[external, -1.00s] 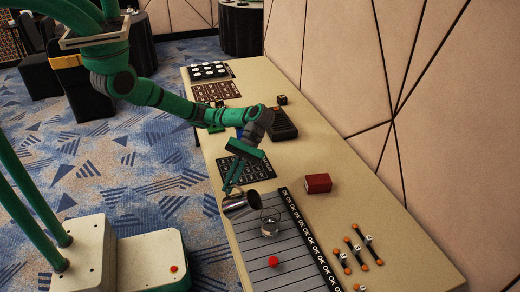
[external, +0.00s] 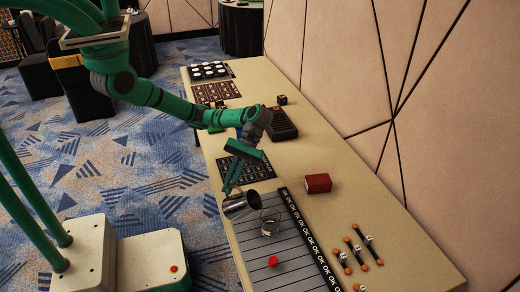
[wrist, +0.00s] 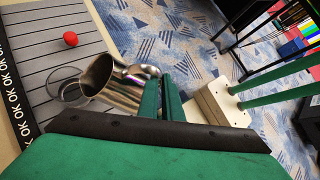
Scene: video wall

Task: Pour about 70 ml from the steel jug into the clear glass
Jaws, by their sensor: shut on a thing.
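The steel jug (external: 240,206) is tilted well over, with its mouth toward the clear glass. My gripper (external: 229,186) is shut on the jug's handle and holds the jug above the table's near edge. The clear glass (external: 270,222) stands upright on the grey slatted mat, close to the jug's mouth. In the wrist view the jug (wrist: 116,84) lies ahead of my gripper fingers (wrist: 160,95), and its rim overlaps the glass (wrist: 66,88). I cannot make out a stream or the liquid level in the glass.
A red box (external: 318,183) sits to the right, with several small orange-ended parts (external: 353,250) further down. A dark printed sheet (external: 250,168) lies behind the gripper.

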